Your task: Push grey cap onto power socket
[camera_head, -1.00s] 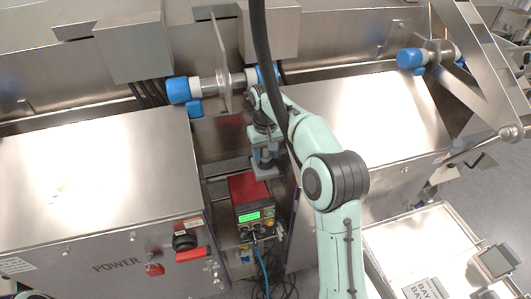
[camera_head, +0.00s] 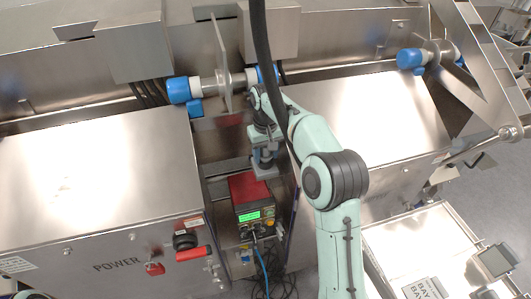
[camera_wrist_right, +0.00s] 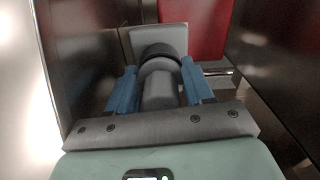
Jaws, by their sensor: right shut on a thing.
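My right gripper (camera_head: 264,158) is down in the gap between two steel cabinets, behind the red box. In the right wrist view its two blue fingers (camera_wrist_right: 160,88) are shut on the grey cap (camera_wrist_right: 160,85), a rounded grey piece with a dark ring at its far end. A square light-grey plate (camera_wrist_right: 145,36) lies just beyond the ring. I cannot tell whether this plate belongs to the cap or to the power socket, or whether the two touch. I cannot make out the socket otherwise. My left gripper is not in view.
The red box (camera_head: 247,187) with a green display stands close in front of the gripper. Steel cabinets (camera_head: 95,175) (camera_head: 365,125) flank the narrow gap. Cables (camera_head: 270,285) lie below. A black knob (camera_head: 185,241) and red handle are on the left cabinet. An open case (camera_head: 440,215) is at lower right.

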